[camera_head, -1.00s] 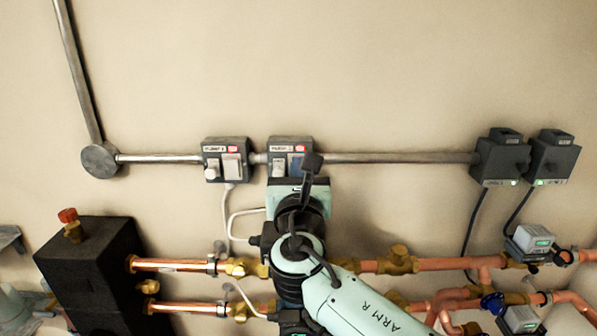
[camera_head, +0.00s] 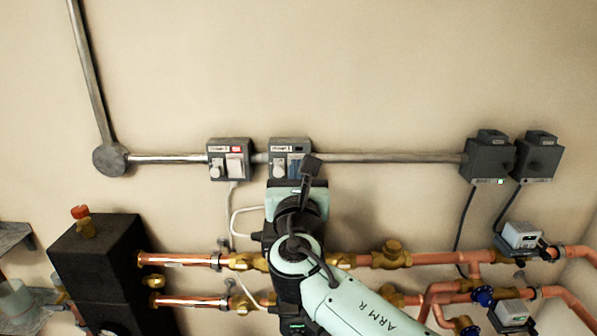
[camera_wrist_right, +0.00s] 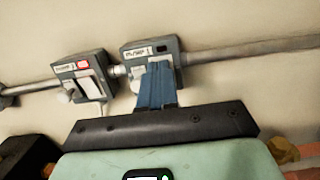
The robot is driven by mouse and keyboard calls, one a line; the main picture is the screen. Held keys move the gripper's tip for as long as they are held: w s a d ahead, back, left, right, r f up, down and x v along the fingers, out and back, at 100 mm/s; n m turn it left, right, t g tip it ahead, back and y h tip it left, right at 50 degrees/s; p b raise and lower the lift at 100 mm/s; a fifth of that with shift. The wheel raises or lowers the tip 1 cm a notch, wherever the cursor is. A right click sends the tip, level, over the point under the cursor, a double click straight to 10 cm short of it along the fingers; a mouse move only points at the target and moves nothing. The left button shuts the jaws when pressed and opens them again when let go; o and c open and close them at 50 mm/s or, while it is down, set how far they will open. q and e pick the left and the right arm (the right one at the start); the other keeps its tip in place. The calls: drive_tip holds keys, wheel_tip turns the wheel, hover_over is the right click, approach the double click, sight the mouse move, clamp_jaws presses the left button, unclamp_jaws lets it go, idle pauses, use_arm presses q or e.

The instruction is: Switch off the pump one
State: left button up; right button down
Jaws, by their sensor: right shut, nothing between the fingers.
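Two grey switch boxes sit on the wall conduit. The left box (camera_head: 215,148) has a lit red lamp, a round knob and a white rocker; it also shows in the right wrist view (camera_wrist_right: 78,66). The right box (camera_head: 282,144) has a dark lamp window; it also shows in the right wrist view (camera_wrist_right: 185,60). The labels are too small to read surely. My right gripper (camera_head: 295,165) is shut and empty, its blue fingertips (camera_wrist_right: 156,70) at the right box's front, covering its rocker. I cannot tell whether they touch it. My left gripper is not in view.
Two dark boxes (camera_head: 489,158) (camera_head: 537,155) hang at the conduit's right end; the left one shows a green light. Copper pipes (camera_head: 180,260) with brass valves run below, beside a black block (camera_head: 90,262).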

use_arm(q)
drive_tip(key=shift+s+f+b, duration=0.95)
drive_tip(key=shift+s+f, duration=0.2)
use_arm(e)
drive_tip(key=s+r, duration=0.1)
drive_tip(key=s, duration=0.9)
drive_tip(key=shift+s+r, duration=0.15)
drive_tip(key=shift+s, duration=0.15)
